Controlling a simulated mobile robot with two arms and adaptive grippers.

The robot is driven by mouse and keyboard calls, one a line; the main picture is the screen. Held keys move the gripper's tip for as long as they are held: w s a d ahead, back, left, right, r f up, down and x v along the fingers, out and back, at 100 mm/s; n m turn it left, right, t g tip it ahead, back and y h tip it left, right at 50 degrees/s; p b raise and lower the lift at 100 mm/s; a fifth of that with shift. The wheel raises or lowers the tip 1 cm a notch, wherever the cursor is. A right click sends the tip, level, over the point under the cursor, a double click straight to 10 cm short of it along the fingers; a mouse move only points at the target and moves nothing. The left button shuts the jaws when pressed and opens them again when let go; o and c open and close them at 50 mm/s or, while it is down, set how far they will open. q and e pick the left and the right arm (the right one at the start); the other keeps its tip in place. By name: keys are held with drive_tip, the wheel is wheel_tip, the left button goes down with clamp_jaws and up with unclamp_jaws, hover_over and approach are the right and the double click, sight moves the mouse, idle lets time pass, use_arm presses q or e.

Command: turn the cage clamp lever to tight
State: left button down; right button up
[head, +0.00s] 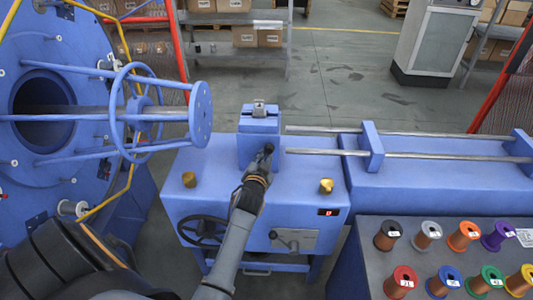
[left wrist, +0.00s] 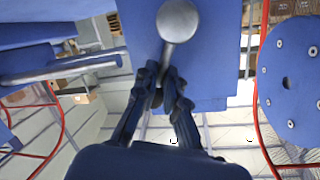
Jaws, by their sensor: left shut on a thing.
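The blue clamp block (head: 259,124) stands on the blue machine bench, with a small grey fitting (head: 259,108) on top. My left gripper (head: 265,163) is in front of this block, its arm reaching up from below. In the left wrist view, a grey lever with a round end (left wrist: 180,20) lies against a blue face. Its narrow lower part runs down between the fingertips of my left gripper (left wrist: 165,80), which are shut on it. In the head view the gripper hides most of the lever. My right gripper is in neither view.
A blue cage with a handwheel-like ring (head: 118,110) is at left. Brass knobs (head: 189,180), a dark handwheel (head: 201,231) and a red display (head: 327,212) are on the bench. Steel rods (head: 420,156) run right. Several wire spools (head: 464,236) stand on a grey table.

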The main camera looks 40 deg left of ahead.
use_arm(q)
drive_tip(key=shift+w+d+r+m, duration=0.15)
drive_tip(key=shift+w+r+m, duration=0.15)
drive_tip(key=shift+r, duration=0.25)
drive_tip(key=c, duration=1.4)
unclamp_jaws()
drive_tip(key=shift+f, duration=0.1)
drive_tip(key=shift+d+f, duration=0.2)
drive_tip(key=v, duration=0.7)
drive_tip(key=shift+s+d+r, duration=0.1)
drive_tip(key=shift+s, duration=0.05)
